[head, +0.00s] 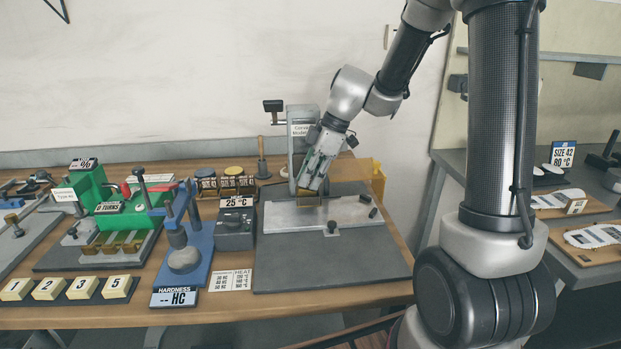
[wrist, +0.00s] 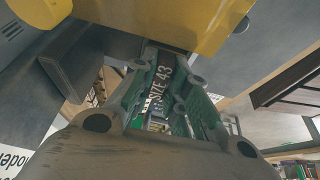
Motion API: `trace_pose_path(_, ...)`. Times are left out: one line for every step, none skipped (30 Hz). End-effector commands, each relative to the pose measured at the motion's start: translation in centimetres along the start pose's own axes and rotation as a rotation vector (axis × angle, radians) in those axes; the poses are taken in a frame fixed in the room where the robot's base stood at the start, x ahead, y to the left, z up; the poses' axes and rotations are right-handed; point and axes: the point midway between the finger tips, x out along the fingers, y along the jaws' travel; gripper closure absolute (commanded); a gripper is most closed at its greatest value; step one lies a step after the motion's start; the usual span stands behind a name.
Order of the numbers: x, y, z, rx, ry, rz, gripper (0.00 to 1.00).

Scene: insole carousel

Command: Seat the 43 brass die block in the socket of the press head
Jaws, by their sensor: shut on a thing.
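My gripper (head: 307,186) is shut on the 43 brass die block and holds it low in front of the press column (head: 301,150). In the wrist view the dark "SIZE 43" label (wrist: 157,88) of the block shows between the green-padded fingers of my gripper (wrist: 168,95). In the head view my fingers mostly cover the block. A brass-coloured strip (head: 307,201) shows just under them, above the light grey press bed (head: 350,212). The socket of the press head is hidden behind my gripper and wrist, so I cannot tell whether the block touches it.
A yellow part (head: 377,180) stands right of the press. A large yellow surface (wrist: 190,22) lies close above the fingers in the wrist view. The "25 °C" box (head: 236,222), blue hardness tester (head: 185,250) and several labelled stands (head: 233,184) are to the left. The grey mat's front (head: 330,270) is clear.

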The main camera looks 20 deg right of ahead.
Motion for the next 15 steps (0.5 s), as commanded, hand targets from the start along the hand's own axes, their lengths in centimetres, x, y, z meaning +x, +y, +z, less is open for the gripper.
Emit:
trace_pose_path(0.54, -0.5, 0.22, 0.0, -0.004, -0.015, 0.79)
trace_pose_path(0.54, -0.51, 0.22, 0.0, -0.004, -0.016, 0.73)
trace_pose_path(0.52, -0.5, 0.21, 0.0, -0.004, -0.015, 0.66)
trace_pose_path(0.51, -0.49, 0.2, 0.0, -0.004, -0.015, 0.63)
trace_pose_path(0.49, -0.47, 0.19, 0.0, -0.004, -0.015, 0.63)
trace_pose_path(0.46, -0.45, 0.18, 0.0, -0.004, -0.014, 0.63)
trace_pose_path(0.44, -0.43, 0.16, 0.0, -0.003, -0.013, 0.63)
trace_pose_path(0.42, -0.41, 0.15, 0.0, -0.003, -0.013, 0.63)
trace_pose_path(0.39, -0.39, 0.14, 0.0, -0.003, -0.012, 0.63)
trace_pose_path(0.37, -0.38, 0.13, 0.0, -0.003, -0.012, 0.63)
trace_pose_path(0.36, -0.36, 0.12, 0.0, -0.003, -0.011, 0.63)
trace_pose_path(0.34, -0.35, 0.11, 0.0, -0.002, -0.011, 0.63)
trace_pose_path(0.32, -0.34, 0.11, 0.0, -0.002, -0.011, 0.63)
trace_pose_path(0.31, -0.33, 0.11, 0.0, -0.002, -0.01, 0.63)
trace_pose_path(0.26, -0.31, 0.1, 0.0, -0.002, -0.01, 0.63)
